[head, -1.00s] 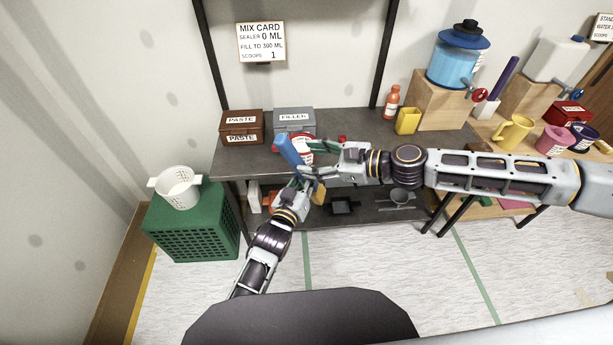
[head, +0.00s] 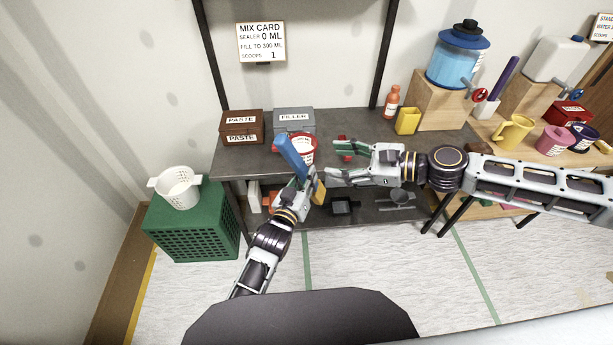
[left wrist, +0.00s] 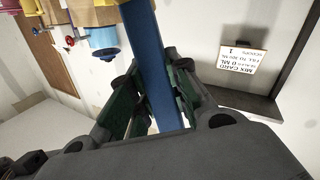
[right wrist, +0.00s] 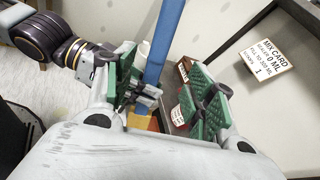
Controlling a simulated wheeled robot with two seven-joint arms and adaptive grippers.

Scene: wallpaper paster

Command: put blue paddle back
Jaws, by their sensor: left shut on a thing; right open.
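The blue paddle (head: 291,156) is held up in my left gripper (head: 303,181), at the front edge of the dark bench. In the left wrist view the blue paddle (left wrist: 152,70) stands between the green finger pads of my left gripper (left wrist: 157,103). My right gripper (head: 352,162) is open and empty, a little to the right of the paddle and apart from it. In the right wrist view the blue paddle (right wrist: 163,45) passes beyond the open fingers (right wrist: 168,100). A red-and-white tub (head: 305,147) stands on the bench behind the paddle, which partly hides it.
On the dark bench (head: 253,162) stand a brown paste box (head: 241,127), a grey filler box (head: 294,121) and a yellow cup (head: 407,121). A blue-lidded dispenser (head: 458,65) is at right. A green crate (head: 190,225) bears a white bucket (head: 178,189) at left.

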